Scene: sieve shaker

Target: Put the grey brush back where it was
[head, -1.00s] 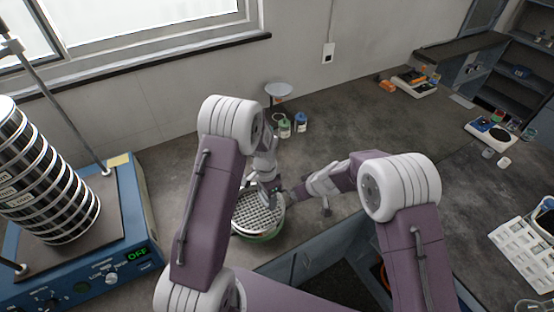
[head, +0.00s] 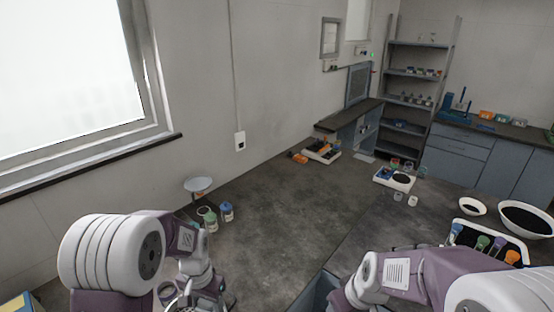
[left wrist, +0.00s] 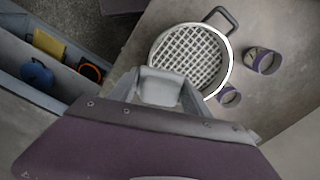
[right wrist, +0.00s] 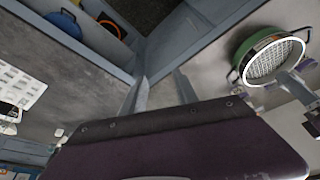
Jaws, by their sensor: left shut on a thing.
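A grey block, which looks like part of the grey brush (left wrist: 160,90), sits between the fingers of my left gripper (left wrist: 162,76) in the left wrist view. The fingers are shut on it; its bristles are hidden. Just beyond it is a round mesh sieve or grate with a white rim (left wrist: 229,48) and a dark handle. In the right wrist view this is set in a green pan (right wrist: 247,45), with my left gripper at its side. I cannot tell whether the brush touches the mesh. My right gripper (right wrist: 161,84) is open and empty, above a gap by the counter edge.
Purple-rimmed cups (left wrist: 263,61) stand beside the sieve. An open drawer holds a blue round thing (left wrist: 37,75) and an orange ring (left wrist: 91,72). Green (head: 209,221) and blue (head: 226,212) bottles stand near the wall.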

